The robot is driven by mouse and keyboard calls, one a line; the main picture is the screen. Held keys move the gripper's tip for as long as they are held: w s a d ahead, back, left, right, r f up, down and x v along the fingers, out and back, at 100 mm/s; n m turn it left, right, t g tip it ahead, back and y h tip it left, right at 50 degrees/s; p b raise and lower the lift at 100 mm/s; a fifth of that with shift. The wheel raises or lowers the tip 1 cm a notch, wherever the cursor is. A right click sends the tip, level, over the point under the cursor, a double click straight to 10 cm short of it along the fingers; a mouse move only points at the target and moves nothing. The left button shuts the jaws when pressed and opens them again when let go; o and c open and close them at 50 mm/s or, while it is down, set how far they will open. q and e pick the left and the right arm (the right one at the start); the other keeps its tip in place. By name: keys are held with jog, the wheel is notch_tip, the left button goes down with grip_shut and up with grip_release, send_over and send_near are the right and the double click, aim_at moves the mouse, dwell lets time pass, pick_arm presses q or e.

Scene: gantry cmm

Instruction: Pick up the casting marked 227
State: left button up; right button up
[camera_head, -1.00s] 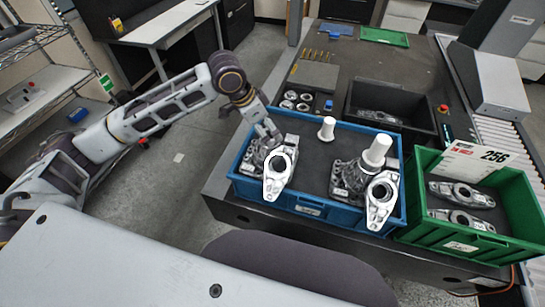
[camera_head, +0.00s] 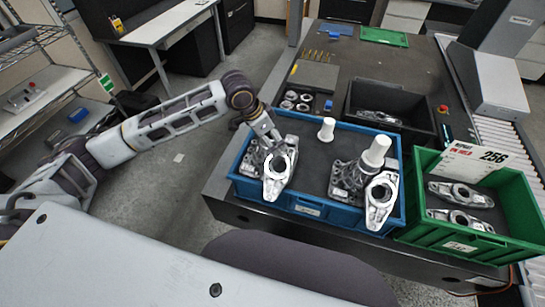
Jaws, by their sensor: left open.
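A blue crate (camera_head: 308,208) on the dark table holds metal castings on a dark liner. Another casting (camera_head: 380,198) lies at the right end beside white posts. No number 227 is readable on any casting from here. My left gripper (camera_head: 268,143) is open, just above and behind the left casting. I cannot tell whether its fingers touch the casting. The gripper hides part of the castings behind. My right gripper is not in view.
A green crate (camera_head: 457,246) marked 256 holds castings at the right. A black bin (camera_head: 352,98) with a casting stands behind the blue crate. White posts (camera_head: 326,129) rise inside the blue crate. A roller conveyor (camera_head: 497,125) runs along the right.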

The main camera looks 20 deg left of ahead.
pick_arm(q)
jog(key=shift+w+d+f, duration=0.1)
jog(key=shift+d+f, duration=0.05)
jog(key=shift+f, duration=0.35)
jog(key=c, duration=1.6)
jog(key=shift+r, duration=0.2)
jog(key=shift+c, duration=1.1)
jog(key=shift+f, duration=0.15)
grip_shut()
